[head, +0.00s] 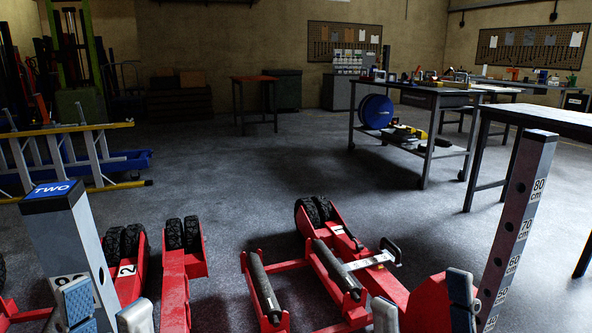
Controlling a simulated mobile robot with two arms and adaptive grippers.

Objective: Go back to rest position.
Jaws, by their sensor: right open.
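Only the fingertips of my two grippers show, along the bottom edge of the head view. My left gripper (106,309) is at the lower left, its fingers apart in the picture. One finger overlaps the grey post marked TWO (62,228); I cannot tell whether the fingers touch it. My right gripper (421,305) is at the lower right, open, with its fingers wide apart in front of a red jack part. I see nothing held in it. Both wrists and most of both arms are out of view.
Red trolley jack frames (172,270) with black wheels and rollers (263,285) lie on the floor ahead. A grey post with centimetre marks (519,215) stands at right, near a dark table (553,118). A ladder (60,155) lies at left. The middle floor is clear.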

